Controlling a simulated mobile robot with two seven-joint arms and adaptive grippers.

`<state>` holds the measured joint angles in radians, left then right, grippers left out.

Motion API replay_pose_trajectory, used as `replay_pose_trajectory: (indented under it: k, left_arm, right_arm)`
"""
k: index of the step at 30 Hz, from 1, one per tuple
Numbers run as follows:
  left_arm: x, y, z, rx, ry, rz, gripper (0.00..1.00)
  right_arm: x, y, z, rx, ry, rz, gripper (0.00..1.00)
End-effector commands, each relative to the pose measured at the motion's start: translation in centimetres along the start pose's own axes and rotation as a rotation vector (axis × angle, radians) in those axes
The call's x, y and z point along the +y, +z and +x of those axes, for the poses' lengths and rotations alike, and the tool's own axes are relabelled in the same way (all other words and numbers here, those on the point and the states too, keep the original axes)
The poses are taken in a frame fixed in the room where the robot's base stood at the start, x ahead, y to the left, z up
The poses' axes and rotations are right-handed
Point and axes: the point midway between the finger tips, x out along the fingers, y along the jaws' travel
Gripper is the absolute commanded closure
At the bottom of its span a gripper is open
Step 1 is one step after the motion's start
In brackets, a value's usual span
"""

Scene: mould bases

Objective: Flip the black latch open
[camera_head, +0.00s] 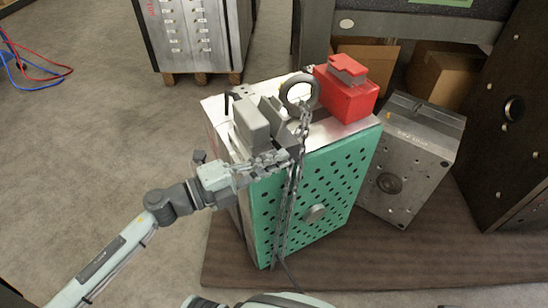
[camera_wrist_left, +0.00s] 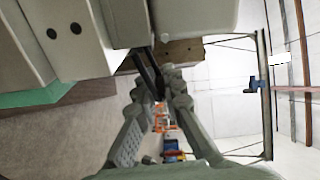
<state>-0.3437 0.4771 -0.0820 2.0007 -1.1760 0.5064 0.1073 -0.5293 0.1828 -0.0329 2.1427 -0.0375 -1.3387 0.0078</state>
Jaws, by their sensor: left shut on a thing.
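The black latch (camera_wrist_left: 148,70) shows in the left wrist view as thin dark bars between the fingertips. My left gripper (camera_head: 283,160) reaches in from the left to the upper edge of the green-faced mould base (camera_head: 335,190). Its fingers also fill the middle of the left wrist view (camera_wrist_left: 161,88), drawn close together on the latch. In the head view the fingers and a chain (camera_head: 299,140) hide the latch. My right gripper is out of view.
On the mould base stand a grey block (camera_head: 251,124), a lifting ring (camera_head: 300,91) and a red block (camera_head: 345,97). A grey mould (camera_head: 411,155) leans at its right. Another mould base (camera_head: 195,35) stands behind.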

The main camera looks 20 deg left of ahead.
Motion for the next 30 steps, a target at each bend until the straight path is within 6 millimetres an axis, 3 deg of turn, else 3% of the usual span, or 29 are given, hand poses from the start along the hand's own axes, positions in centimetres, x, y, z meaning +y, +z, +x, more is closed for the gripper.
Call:
replay_pose_trajectory:
  k: [15,30]
  left_arm:
    - [1.3,-0.1,0.0,0.000,0.000,0.270,1.00]
    - [1.4,-0.1,0.0,0.000,0.001,0.298,1.00]
  right_arm:
    - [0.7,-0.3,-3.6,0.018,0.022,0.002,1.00]
    - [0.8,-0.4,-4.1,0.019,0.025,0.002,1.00]
